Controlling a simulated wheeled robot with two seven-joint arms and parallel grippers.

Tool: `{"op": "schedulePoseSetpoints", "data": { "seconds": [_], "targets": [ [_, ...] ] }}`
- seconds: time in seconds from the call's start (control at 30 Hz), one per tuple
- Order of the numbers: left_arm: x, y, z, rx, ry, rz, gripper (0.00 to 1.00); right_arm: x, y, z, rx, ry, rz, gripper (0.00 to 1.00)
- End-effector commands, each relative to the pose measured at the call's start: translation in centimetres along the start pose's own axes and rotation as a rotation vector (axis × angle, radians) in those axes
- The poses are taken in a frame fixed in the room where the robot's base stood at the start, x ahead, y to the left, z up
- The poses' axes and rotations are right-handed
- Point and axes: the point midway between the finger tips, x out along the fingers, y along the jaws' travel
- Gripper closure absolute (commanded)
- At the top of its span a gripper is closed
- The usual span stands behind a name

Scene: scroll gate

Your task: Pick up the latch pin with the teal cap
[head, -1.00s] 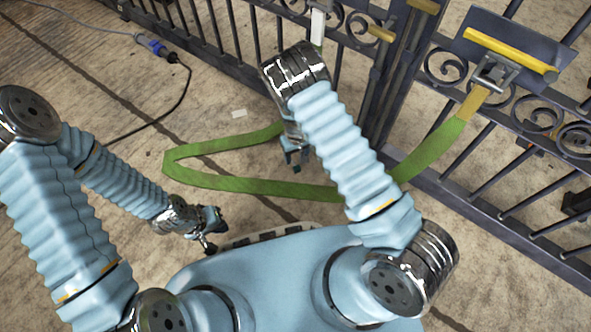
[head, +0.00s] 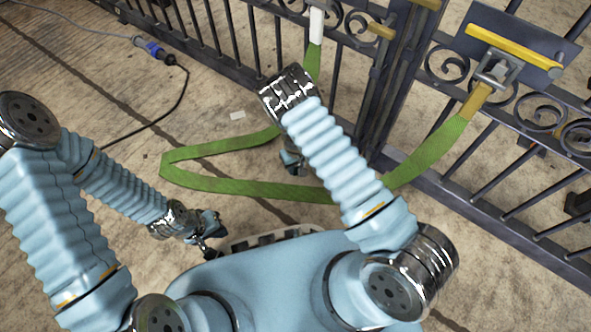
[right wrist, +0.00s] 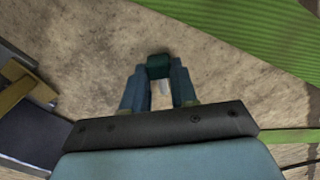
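The latch pin's dark teal cap (right wrist: 158,64) shows in the right wrist view between the fingertips of my right gripper (right wrist: 159,76).
A green strap (head: 255,187) loops across the floor toward the dark metal gate (head: 345,70). A plate with a yellow bar (head: 510,47) is on the gate at right. A cable with a blue connector (head: 152,47) lies at upper left. Open floor lies at left.

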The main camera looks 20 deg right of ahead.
Motion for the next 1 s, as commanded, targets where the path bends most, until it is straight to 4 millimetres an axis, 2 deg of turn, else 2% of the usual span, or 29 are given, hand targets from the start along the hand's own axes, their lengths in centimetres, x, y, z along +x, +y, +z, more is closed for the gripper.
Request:
{"op": "schedulePoseSetpoints", "data": {
  "seconds": [0.03, 0.13, 0.4, 0.57, 0.73, 1.0],
  "targets": [
    [0.0, 0.0, 0.0, 0.0, 0.0, 0.0, 1.0, 0.0, 0.0, 0.0, 0.0, 0.0, 0.0, 0.85],
    [0.0, 0.0, 0.0, 0.0, 0.0, 0.0, 1.0, 0.0, 0.0, 0.0, 0.0, 0.0, 0.0, 1.0],
    [0.0, 0.0, 0.0, 0.0, 0.0, 0.0, 1.0, -0.1, 0.0, 0.0, 0.0, 0.0, 0.0, 1.0],
    [-0.3, 0.1, 0.0, 0.0, -0.001, 0.0, 1.0, -1.1, 0.0, -0.1, -0.001, 0.001, 0.0, 1.0],
    [-1.1, 0.4, 0.0, 0.0, -0.002, 0.0, 1.0, -4.0, -0.3, 0.1, -0.001, 0.002, -0.002, 1.0],
    [-3.1, 1.2, 0.1, 0.002, -0.008, 0.001, 1.0, -10.1, -4.6, 4.2, -0.004, -0.001, -0.003, 1.0]
  ]
}}
